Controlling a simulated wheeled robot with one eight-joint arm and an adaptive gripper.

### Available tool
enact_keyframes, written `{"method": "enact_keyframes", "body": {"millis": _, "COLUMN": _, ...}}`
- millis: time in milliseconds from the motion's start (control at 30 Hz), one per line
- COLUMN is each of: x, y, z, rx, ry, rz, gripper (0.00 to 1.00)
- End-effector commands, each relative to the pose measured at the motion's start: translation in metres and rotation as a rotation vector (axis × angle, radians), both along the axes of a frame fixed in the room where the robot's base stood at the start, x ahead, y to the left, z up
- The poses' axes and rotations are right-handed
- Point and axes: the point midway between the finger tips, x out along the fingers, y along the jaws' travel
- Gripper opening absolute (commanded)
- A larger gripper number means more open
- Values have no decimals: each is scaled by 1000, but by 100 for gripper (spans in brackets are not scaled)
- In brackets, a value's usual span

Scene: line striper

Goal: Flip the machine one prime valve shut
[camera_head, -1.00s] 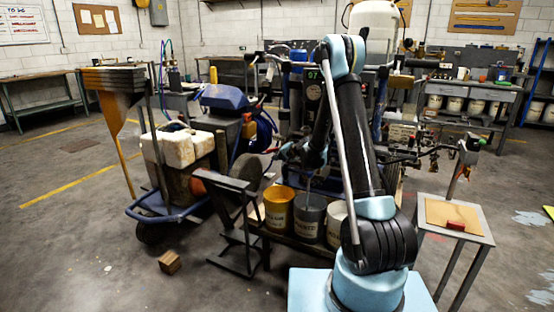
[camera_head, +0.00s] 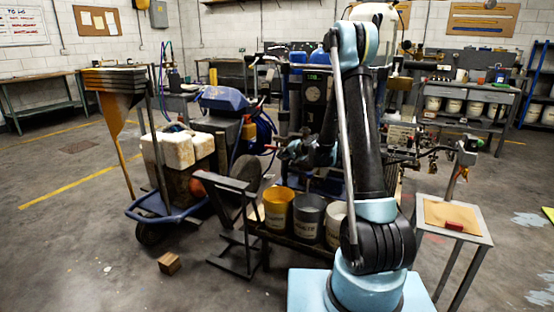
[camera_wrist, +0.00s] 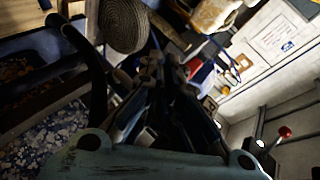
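The striping machine with the dark gauge panel (camera_head: 315,88) stands behind my arm in the head view. Another unit with a blue cover (camera_head: 222,98) stands to its left. I cannot tell which is machine one, and I cannot make out the prime valve for certain. A red-tipped lever (camera_wrist: 284,131) shows at the right of the wrist view; I cannot tell what it belongs to. My gripper (camera_wrist: 165,65) shows as dark fingers in the middle of the wrist view, too dark to judge its opening. In the head view it reaches left in front of the machine, partly lost among similar dark parts.
Yellow, grey and white buckets (camera_head: 278,210) stand low in front of the machine. A cart with white jugs (camera_head: 180,150) is at left. A small stand (camera_head: 465,218) with a red block is at right. A wooden block (camera_head: 169,263) lies on open floor.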

Motion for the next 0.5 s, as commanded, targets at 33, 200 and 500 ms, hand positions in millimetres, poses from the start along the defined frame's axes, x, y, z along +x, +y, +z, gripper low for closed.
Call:
{"method": "enact_keyframes", "body": {"millis": 33, "x": -3, "y": -11, "z": 4, "rx": -1, "ry": -1, "rz": -10, "gripper": 0}}
{"method": "enact_keyframes", "body": {"millis": 200, "x": -18, "y": -29, "z": 11, "rx": -4, "ry": 3, "rz": -9, "gripper": 0}}
{"method": "enact_keyframes", "body": {"millis": 500, "x": -29, "y": -40, "z": 16, "rx": -7, "ry": 5, "rz": -7, "gripper": 0}}
